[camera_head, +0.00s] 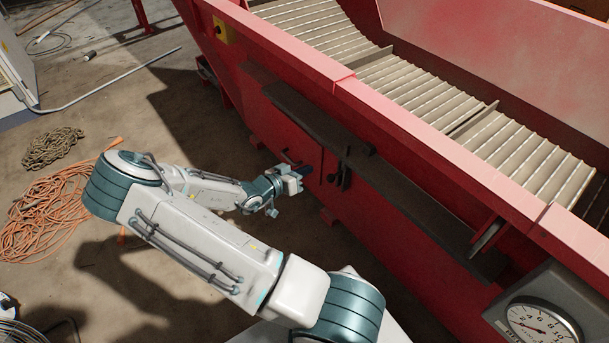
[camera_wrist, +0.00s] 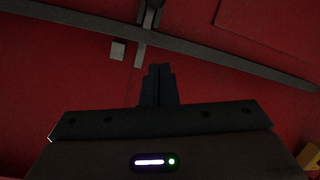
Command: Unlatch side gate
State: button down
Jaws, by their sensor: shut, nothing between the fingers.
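The red side panel (camera_head: 300,135) of the conveyor faces my arm. A dark latch (camera_head: 345,172) stands upright on it, below a long dark rail. In the wrist view the latch shows as a dark vertical bar (camera_wrist: 148,22) crossing the slanted rail, with a small grey block (camera_wrist: 117,50) beside it. A thin seam runs down the panel below the bar. My gripper (camera_head: 306,171) is just left of the latch in the head view, close to the panel. In the wrist view its fingers (camera_wrist: 158,72) are together and empty, below the latch and apart from it.
The dark rail (camera_head: 400,198) runs along the red side. The ribbed conveyor belt (camera_head: 425,90) lies above it. A round dial gauge (camera_head: 543,326) sits at lower right. An orange cable coil (camera_head: 45,215) and a brown chain-like coil (camera_head: 52,147) lie on the floor at left.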

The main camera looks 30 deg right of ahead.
jog(key=d+f+b, duration=0.3)
jog(key=d+f, duration=0.2)
jog(key=d, duration=0.2)
jog(key=shift+s+f+b, duration=0.15)
jog(key=shift+f+b, duration=0.05)
jog(key=shift+b, duration=0.2)
